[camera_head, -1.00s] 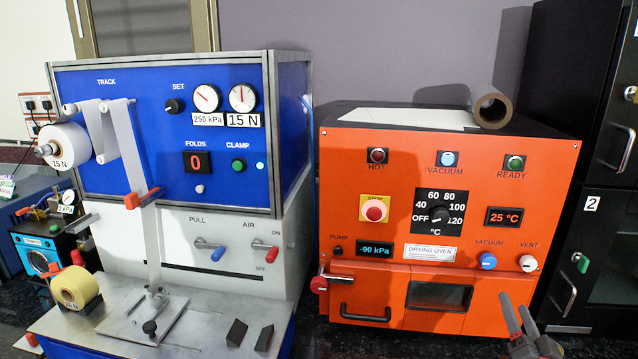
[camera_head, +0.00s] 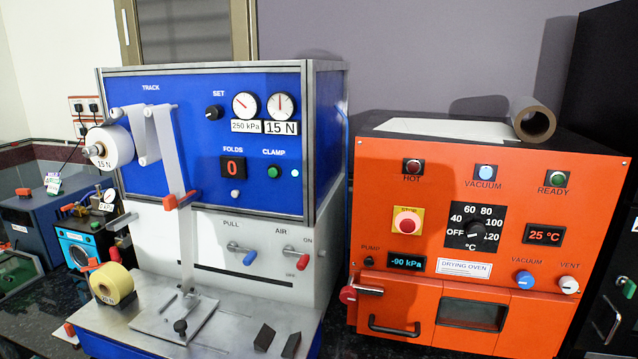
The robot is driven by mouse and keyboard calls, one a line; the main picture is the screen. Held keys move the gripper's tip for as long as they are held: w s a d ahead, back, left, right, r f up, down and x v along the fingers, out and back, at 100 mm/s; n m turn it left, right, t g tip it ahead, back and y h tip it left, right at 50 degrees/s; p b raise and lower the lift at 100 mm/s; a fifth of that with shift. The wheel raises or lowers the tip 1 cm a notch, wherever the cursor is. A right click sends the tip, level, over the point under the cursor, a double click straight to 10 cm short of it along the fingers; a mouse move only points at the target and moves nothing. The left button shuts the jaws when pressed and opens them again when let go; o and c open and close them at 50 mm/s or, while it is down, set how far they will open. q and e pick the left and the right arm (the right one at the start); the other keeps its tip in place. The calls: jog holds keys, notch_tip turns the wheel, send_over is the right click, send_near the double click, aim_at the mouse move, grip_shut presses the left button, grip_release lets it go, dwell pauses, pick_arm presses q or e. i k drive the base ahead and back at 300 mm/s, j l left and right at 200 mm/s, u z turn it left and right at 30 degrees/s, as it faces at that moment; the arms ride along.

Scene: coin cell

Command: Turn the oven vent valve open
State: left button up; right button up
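The orange drying oven (camera_head: 400,180) stands right of centre in the head view. Its vent valve (camera_head: 568,285) is a white knob at the lower right of the front panel, under the label VENT. A blue vacuum knob (camera_head: 524,278) sits just left of it. The oven's pressure display (camera_head: 407,262) reads -90 kPa and its temperature display (camera_head: 543,236) reads 25 °C. The oven door with its dark window (camera_head: 472,314) looks shut. Neither of my grippers shows in the current view.
A blue and white winding machine (camera_head: 225,140) stands left of the oven, with a metal bed (camera_head: 140,317) in front. A dark cabinet (camera_head: 612,290) stands close to the oven's right side. A cardboard tube (camera_head: 533,119) lies on the oven's top.

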aim_at(568, 284)
jog(key=z, duration=1.35)
